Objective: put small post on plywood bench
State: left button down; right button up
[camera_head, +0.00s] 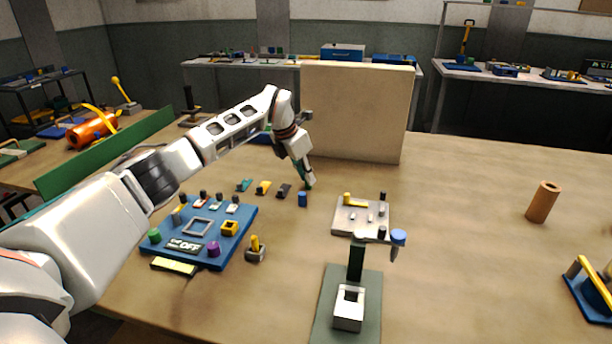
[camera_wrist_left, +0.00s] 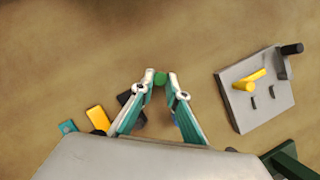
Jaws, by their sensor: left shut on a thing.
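My left gripper (camera_head: 308,184) is over the plywood bench (camera_head: 450,250). In the left wrist view its fingertips (camera_wrist_left: 160,79) are closed on a small green round piece, which I take as the small post (camera_wrist_left: 160,78). The fingers hide most of it, and I cannot make it out clearly in the head view. I cannot tell whether its lower end touches the bench. A small blue cylinder (camera_head: 302,199) stands on the bench just in front of the gripper. It is partly hidden behind a finger in the left wrist view. My right gripper is not in view.
Loose teal, yellow (camera_head: 263,187) and dark pieces lie left of the gripper. A blue panel (camera_head: 243,217) with knobs, a grey plate (camera_head: 344,224) with pins and a green-based stand (camera_head: 330,318) are nearer. A beige upright board (camera_head: 357,110) stands behind.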

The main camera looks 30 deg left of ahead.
pick_arm(q)
jog(key=shift+f, duration=0.1)
jog(key=c, duration=2)
grip_release()
jog(key=shift+f, duration=0.1)
jog(key=shift+a+r, duration=0.1)
jog(key=shift+r, duration=0.35)
jog(key=p+v, duration=0.1)
jog(key=v, duration=1)
jog(key=shift+s+r+p, duration=0.2)
jog(key=shift+s+p, duration=0.1)
jog(key=shift+p, duration=0.05)
